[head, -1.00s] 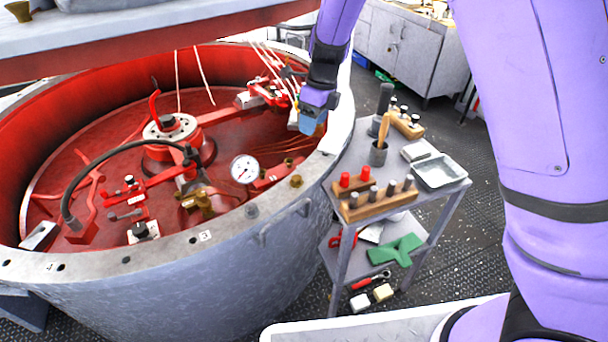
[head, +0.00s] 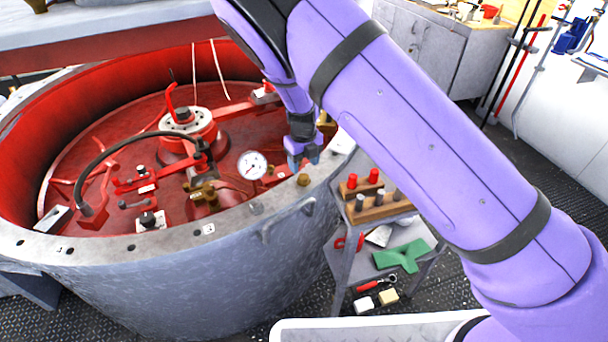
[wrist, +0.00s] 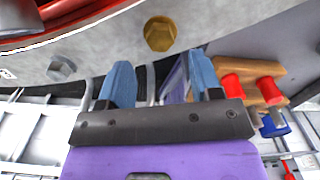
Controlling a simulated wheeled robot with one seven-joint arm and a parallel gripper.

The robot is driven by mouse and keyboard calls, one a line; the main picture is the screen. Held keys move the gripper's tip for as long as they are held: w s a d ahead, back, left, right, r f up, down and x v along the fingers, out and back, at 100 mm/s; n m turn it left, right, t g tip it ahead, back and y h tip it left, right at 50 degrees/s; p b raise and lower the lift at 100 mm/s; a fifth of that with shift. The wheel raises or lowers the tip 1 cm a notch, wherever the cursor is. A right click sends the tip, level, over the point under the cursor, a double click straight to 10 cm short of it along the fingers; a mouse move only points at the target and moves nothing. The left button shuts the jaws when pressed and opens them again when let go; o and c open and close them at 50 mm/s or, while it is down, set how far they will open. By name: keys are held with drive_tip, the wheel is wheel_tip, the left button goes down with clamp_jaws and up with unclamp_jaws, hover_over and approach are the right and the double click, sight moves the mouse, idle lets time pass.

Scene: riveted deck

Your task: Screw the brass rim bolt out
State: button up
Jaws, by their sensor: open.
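The brass rim bolt (head: 304,180) stands on the grey rim of the round vessel (head: 190,300), near its right front. In the wrist view its hexagonal brass head (wrist: 160,33) sits on the rim, beyond and roughly centred between my fingertips. My gripper (head: 304,162) points down just behind the bolt in the head view. In the wrist view my gripper (wrist: 161,76) has its two blue fingers apart with nothing held between them. The fingers are not around the bolt.
A grey bolt (head: 256,208) sits further left on the rim. A pressure gauge (head: 252,165) stands inside the vessel close to my gripper. A trolley (head: 350,262) beside the vessel carries a wooden block (head: 378,211) with red-topped pieces.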

sight(304, 176)
drive_tip(key=shift+f, duration=2.6)
drive_tip(key=shift+c, duration=0.4)
drive_tip(key=c, duration=0.9)
drive_tip(key=shift+o, duration=0.2)
drive_tip(key=shift+n, duration=0.3)
